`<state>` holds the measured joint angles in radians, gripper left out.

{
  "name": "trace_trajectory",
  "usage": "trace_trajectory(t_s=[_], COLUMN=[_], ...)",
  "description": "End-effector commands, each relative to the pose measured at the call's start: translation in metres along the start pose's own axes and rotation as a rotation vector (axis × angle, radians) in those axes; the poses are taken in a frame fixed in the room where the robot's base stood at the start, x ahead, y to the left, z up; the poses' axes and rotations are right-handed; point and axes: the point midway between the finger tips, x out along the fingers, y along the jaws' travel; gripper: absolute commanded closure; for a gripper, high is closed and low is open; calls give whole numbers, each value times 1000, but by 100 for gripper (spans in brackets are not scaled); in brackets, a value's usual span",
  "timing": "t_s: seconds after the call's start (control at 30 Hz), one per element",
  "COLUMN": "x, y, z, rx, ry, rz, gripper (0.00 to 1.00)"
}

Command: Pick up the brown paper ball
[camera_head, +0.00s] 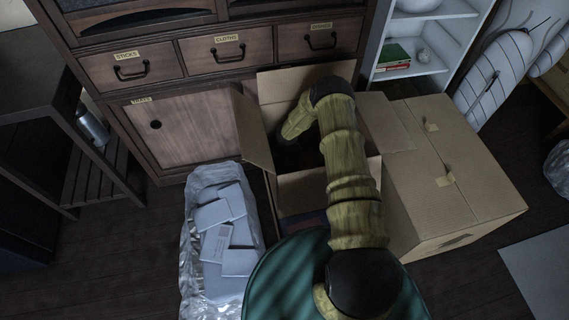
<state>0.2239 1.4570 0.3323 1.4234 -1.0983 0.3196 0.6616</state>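An open cardboard box (303,186) stands in the middle, against the wooden cabinet, with its flaps raised. My yellowish arm reaches over its near side and bends down into it. The far end of the arm is dark and lost in shadow inside the box, so the fingers of my gripper do not show. I see no brown paper ball anywhere in the view. Much of the inside of the box is hidden by my arm, the flaps and the shadow.
A closed cardboard box (455,180) stands close on the right. A clear plastic bag of pale flat packets (222,235) lies on the left. The wooden cabinet (190,125) is behind, with a white shelf (425,67) beside it. Dark floor shows at lower left.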

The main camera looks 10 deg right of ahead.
Motion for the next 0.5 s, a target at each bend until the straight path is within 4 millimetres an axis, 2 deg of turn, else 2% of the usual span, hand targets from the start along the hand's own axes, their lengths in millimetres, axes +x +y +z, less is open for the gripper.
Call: trace_trajectory(t_s=[0.03,0.2,0.5], x=[0,0,0], y=[0,0,0], z=[0,0,0], rx=[0,0,0], ry=[0,0,0], rz=[0,0,0], gripper=[26,58,58])
